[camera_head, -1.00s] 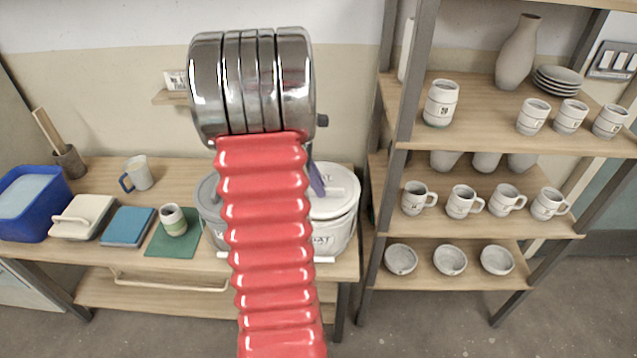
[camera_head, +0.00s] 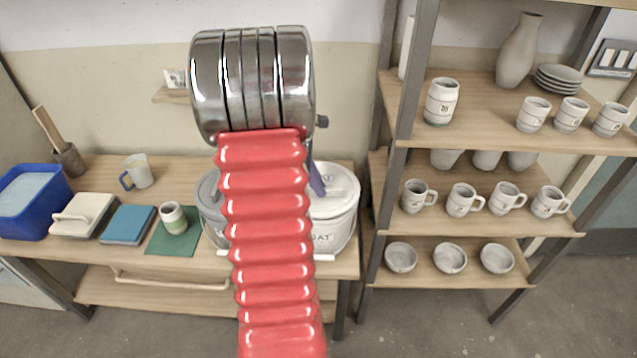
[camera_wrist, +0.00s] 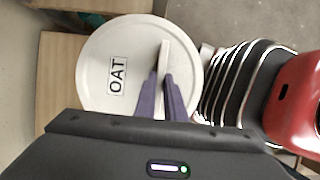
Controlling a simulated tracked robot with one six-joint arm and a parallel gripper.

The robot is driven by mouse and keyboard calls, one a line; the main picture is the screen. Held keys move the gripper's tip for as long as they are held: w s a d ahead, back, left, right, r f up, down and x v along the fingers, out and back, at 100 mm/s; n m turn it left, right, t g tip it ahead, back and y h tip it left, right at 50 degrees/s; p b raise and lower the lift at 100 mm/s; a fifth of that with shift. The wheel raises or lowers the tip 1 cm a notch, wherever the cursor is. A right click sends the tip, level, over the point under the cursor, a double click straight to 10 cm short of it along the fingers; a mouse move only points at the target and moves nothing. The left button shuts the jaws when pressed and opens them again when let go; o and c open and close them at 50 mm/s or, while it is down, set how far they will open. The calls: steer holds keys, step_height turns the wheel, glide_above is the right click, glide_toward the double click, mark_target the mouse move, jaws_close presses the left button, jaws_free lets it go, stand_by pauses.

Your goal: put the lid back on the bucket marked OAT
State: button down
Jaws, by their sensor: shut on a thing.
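The white round lid (camera_wrist: 100,55), with an OAT label, fills the middle of the wrist view. My gripper (camera_wrist: 161,78) has its purple fingers closed on the pale bar handle (camera_wrist: 164,55) on top of the lid. In the head view the lid (camera_head: 340,187) is directly over the white bucket (camera_head: 340,232), whose label is partly hidden by my red arm. The lid looks level and at or very near the rim; I cannot tell whether it is fully seated. Only a purple finger of my gripper (camera_head: 316,180) shows there.
A grey bucket (camera_head: 207,205) stands close on the left, mostly behind my arm. A cup (camera_head: 173,217) on a green mat, a mug (camera_head: 137,172) and a blue tub (camera_head: 30,205) are further left. A shelf unit with pottery has its post (camera_head: 408,100) close on the right.

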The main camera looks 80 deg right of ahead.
steer(key=shift+f, duration=0.45)
stand_by(1.1)
stand_by(0.3)
steer(key=c, duration=1.3)
jaws_free()
steer(key=shift+r, duration=3.5)
steer(key=shift+c, duration=0.4)
steer(key=shift+s, duration=0.1)
jaws_close()
steer(key=shift+f, duration=1.6)
